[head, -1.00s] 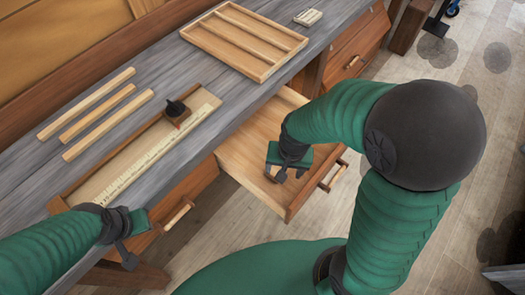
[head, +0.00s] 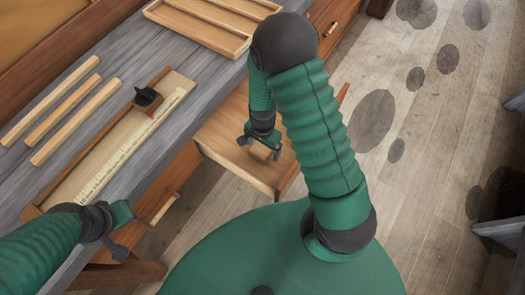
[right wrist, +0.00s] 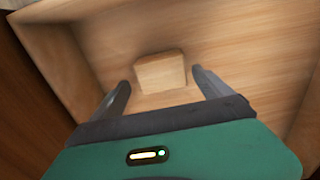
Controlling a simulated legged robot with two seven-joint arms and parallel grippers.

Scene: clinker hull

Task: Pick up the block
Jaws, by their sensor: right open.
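The block (right wrist: 161,72) is a small pale wooden piece on the floor of the open drawer in the right wrist view. My right gripper (right wrist: 161,86) is open, with one dark finger to each side of the block's near part in that picture; no contact shows. In the head view my right gripper (head: 259,148) is over the open drawer (head: 225,137), and I cannot make out the block there. My left gripper (head: 120,232) is at the bench's front edge at lower left; its jaw opening is unclear.
The grey bench (head: 100,75) carries several wooden strips (head: 77,122), a long shallow tray (head: 85,178) with a ruler (head: 130,145), a dark-knobbed tool (head: 147,98) and a divided wooden tray (head: 205,22). Open floor lies right.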

